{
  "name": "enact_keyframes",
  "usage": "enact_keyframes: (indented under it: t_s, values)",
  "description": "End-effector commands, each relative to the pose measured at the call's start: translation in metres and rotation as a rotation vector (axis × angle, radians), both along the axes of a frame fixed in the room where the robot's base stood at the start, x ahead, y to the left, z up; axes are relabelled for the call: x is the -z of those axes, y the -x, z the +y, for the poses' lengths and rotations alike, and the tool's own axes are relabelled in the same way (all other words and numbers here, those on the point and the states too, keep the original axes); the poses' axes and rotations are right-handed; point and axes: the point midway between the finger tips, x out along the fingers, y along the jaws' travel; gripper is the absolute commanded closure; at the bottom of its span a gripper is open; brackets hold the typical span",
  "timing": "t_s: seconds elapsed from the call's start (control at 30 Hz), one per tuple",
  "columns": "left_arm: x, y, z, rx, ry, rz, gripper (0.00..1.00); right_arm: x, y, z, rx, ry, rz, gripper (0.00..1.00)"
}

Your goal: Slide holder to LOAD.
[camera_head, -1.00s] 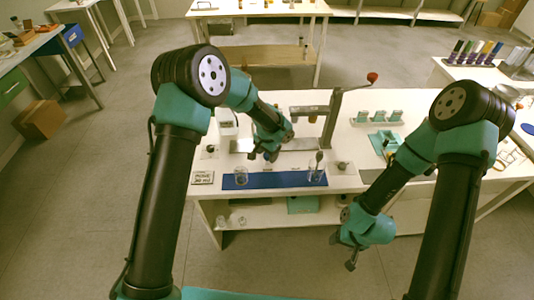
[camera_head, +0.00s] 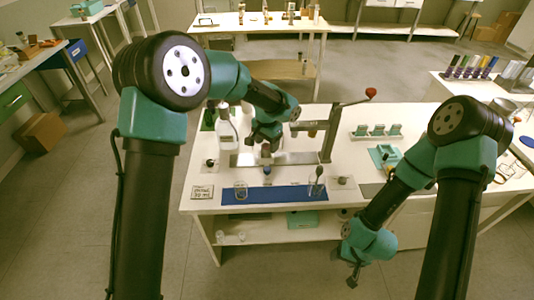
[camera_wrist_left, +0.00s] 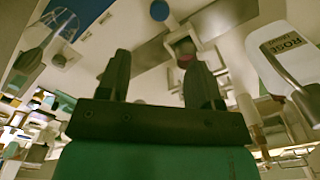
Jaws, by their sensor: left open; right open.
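The press stands on the white table, with an upright post (camera_head: 328,135), a lever ending in a red knob (camera_head: 370,92), and a flat metal base or rail (camera_head: 295,158). I cannot single out the holder with certainty; a small round grey piece with a reddish edge (camera_wrist_left: 184,50) shows beside one finger in the left wrist view. My left gripper (camera_head: 266,158) points down over the left part of the metal base; its two fingers stand apart and empty in the left wrist view (camera_wrist_left: 157,75). My right gripper (camera_head: 353,277) hangs in front of the table, away from the press. No LOAD mark is readable.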

Motion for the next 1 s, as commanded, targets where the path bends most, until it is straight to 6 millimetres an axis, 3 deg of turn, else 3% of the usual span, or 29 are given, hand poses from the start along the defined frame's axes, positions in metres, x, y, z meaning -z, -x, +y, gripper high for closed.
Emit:
enact_keyframes:
  t_s: [0.2, 0.37, 0.83, 1.0]
  values:
    - [-0.032, 0.000, 0.000, -0.001, 0.001, -0.002, 0.41, 0.000, 0.000, 0.000, 0.000, 0.000, 0.000, 0.41]
    - [-0.039, 0.000, 0.000, 0.000, 0.001, -0.001, 0.41, 0.000, 0.000, 0.000, 0.000, 0.000, 0.000, 0.41]
    - [-0.038, 0.001, 0.001, 0.002, 0.000, 0.003, 0.41, 0.000, 0.000, 0.000, 0.000, 0.000, 0.000, 0.41]
    - [-0.013, 0.018, 0.008, 0.050, 0.007, 0.052, 0.41, 0.000, 0.000, 0.000, 0.000, 0.000, 0.000, 0.41]
